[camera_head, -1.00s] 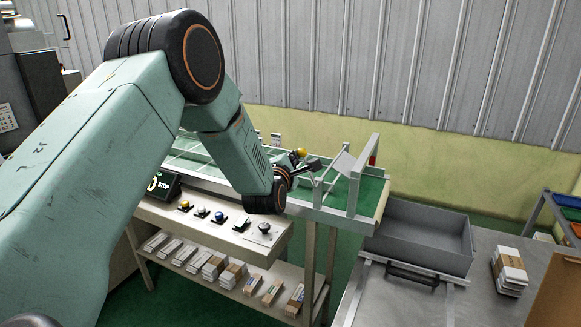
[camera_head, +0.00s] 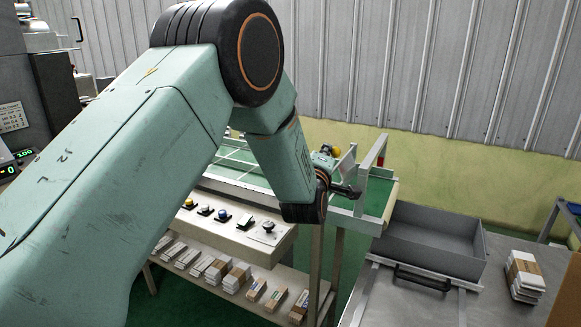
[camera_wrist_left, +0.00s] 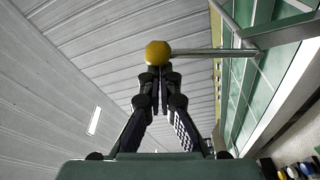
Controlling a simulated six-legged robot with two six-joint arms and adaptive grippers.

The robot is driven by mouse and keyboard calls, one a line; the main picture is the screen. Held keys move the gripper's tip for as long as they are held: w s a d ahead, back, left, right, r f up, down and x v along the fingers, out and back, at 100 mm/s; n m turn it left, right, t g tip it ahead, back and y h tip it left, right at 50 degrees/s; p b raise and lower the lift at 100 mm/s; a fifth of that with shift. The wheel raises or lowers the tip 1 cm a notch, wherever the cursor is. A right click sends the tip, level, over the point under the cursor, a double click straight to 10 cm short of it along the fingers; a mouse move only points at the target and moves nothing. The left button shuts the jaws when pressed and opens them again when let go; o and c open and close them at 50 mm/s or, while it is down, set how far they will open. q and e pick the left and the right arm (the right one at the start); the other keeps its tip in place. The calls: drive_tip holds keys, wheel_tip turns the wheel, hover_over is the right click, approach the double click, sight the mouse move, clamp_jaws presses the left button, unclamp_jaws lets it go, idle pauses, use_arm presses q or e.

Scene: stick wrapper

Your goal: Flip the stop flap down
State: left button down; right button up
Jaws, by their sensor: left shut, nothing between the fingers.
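The stop flap (camera_head: 347,161) is a pale plate at the right end of the conveyor (camera_head: 378,198), standing tilted, partly hidden by my arm. A yellow ball knob (camera_head: 336,150) shows beside it. In the left wrist view the knob (camera_wrist_left: 158,53) sits on the end of a metal rod (camera_wrist_left: 208,52) that runs to the conveyor frame. My left gripper (camera_head: 354,191) is shut and empty, in front of the flap. In the left wrist view its fingertips (camera_wrist_left: 159,78) lie together right by the knob; I cannot tell whether they touch it. My right gripper is not in view.
A control panel (camera_head: 240,232) with buttons sits below the conveyor, above a shelf of wrapped bundles (camera_head: 232,277). A grey tray (camera_head: 430,240) stands right of the conveyor, on a metal table with a bundle (camera_head: 524,277). A corrugated wall (camera_head: 430,70) is behind.

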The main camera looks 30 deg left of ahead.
use_arm(q)
drive_tip(key=d+m, duration=0.1)
drive_tip(key=d+f+m+b, duration=0.1)
drive_tip(key=d+m, duration=0.1)
drive_tip(key=shift+w+t, duration=0.1)
drive_tip(key=shift+t, duration=0.3)
drive_tip(key=shift+d+f+b, duration=0.15)
drive_tip(key=shift+d+b, duration=0.35)
drive_tip(key=shift+b, duration=0.1)
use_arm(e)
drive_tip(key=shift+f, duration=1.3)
use_arm(q)
approach(337, 155)
drive_tip(key=shift+s+a+r, duration=0.15)
drive_tip(key=shift+a+r, duration=0.3)
drive_tip(key=shift+r, duration=0.05)
drive_tip(key=shift+s+a+r, duration=0.2)
drive_tip(key=shift+a+r, duration=0.2)
drive_tip(key=shift+r, duration=0.1)
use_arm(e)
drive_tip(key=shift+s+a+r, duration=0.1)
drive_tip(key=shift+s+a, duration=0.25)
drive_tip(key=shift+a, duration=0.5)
use_arm(q)
drive_tip(key=shift+s+a, duration=0.1)
drive_tip(key=shift+a, duration=0.1)
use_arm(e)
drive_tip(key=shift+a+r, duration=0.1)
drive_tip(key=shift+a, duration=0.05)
